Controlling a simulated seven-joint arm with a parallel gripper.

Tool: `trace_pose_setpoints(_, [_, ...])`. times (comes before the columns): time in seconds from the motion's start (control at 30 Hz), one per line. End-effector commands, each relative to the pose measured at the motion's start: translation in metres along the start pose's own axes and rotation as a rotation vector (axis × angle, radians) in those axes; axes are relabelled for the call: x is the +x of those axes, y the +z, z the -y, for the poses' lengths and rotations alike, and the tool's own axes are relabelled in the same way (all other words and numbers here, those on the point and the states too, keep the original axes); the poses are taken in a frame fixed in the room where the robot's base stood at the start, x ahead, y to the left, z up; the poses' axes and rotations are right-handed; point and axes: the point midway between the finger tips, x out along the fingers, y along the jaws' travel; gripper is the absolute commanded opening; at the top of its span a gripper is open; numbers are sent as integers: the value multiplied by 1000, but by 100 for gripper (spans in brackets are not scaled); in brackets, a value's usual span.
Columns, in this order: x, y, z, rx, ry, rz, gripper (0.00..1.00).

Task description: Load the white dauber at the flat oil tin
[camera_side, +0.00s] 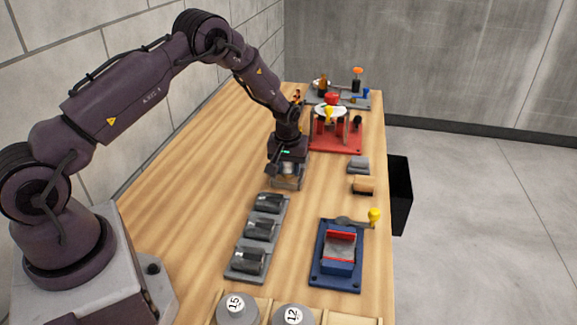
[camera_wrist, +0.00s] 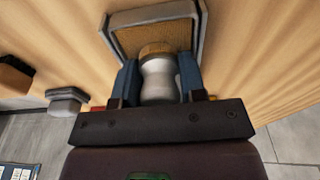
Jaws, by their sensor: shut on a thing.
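The white dauber (camera_wrist: 158,82) is a pale, waisted body with a tan end, held between the two blue fingers of my gripper (camera_wrist: 158,64) in the wrist view. Its tan end points at the flat oil tin (camera_wrist: 113,40), a shallow grey-rimmed square with a brown inside. I cannot tell whether the dauber touches the tin's brown surface. In the side view my gripper (camera_side: 287,172) is low over the table, and the tin (camera_side: 287,185) is mostly hidden beneath it.
A grey rack (camera_side: 258,235) with dark pieces stands in front, beside a blue fixture (camera_side: 338,255) with a yellow-knobbed lever. A red fixture (camera_side: 335,138) stands behind. A grey block (camera_side: 358,165) and a tan block (camera_side: 363,185) lie near the right edge. The table's left side is clear.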

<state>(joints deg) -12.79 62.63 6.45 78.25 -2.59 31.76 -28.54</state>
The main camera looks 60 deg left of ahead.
Motion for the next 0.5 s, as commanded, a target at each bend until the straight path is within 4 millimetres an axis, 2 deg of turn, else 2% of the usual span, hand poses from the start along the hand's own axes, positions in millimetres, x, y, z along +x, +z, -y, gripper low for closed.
trace_pose_setpoints(0.17, [-3, 0, 0, 0, -1, 2, 19])
trace_pose_setpoints(0.5, [-31, -4, 0, 0, 0, 0, 19])
